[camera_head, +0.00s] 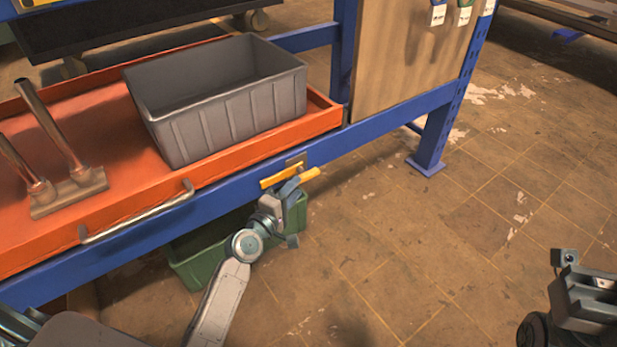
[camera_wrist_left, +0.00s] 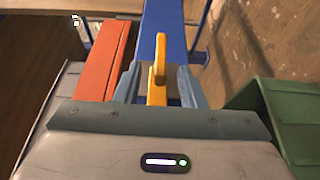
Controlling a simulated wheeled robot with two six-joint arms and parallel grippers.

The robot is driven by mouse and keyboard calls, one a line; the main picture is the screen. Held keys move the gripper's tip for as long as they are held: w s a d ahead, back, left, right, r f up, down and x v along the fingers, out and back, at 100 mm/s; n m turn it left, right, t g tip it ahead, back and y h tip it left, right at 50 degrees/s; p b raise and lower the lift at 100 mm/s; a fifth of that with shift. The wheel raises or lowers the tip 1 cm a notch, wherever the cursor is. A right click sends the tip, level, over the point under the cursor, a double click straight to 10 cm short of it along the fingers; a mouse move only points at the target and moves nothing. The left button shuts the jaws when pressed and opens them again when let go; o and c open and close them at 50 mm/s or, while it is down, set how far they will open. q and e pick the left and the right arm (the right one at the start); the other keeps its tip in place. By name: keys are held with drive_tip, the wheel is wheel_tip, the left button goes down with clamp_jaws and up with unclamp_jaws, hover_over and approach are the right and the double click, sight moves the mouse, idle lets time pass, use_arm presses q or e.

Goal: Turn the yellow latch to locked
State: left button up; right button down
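The yellow latch (camera_head: 279,177) is on the blue front beam below the orange tray's right end. One yellow part lies along the beam, and another sticks out to the right past my gripper. My left gripper (camera_head: 292,184) is at the latch. In the left wrist view the yellow latch (camera_wrist_left: 159,72) stands between its two grey-blue fingers, with a visible gap on each side, so the fingers are open around it. The latch's lower part is hidden behind the gripper body. My right gripper (camera_head: 588,295) is at the lower right, far from the latch; its fingers do not show clearly.
A grey bin (camera_head: 222,118) stands in the orange tray (camera_head: 108,128), beside a metal piece with two upright pipes (camera_head: 66,190). A bar handle (camera_head: 137,215) is on the tray's front. A green crate (camera_head: 192,268) sits below the beam. The floor to the right is open.

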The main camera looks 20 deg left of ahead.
sight(307, 174)
use_arm(q)
drive_tip(key=b+x, duration=0.1)
drive_tip(key=x, duration=0.5)
drive_tip(key=shift+w+d+f, duration=0.1)
drive_tip(key=shift+w, duration=0.1)
clamp_jaws()
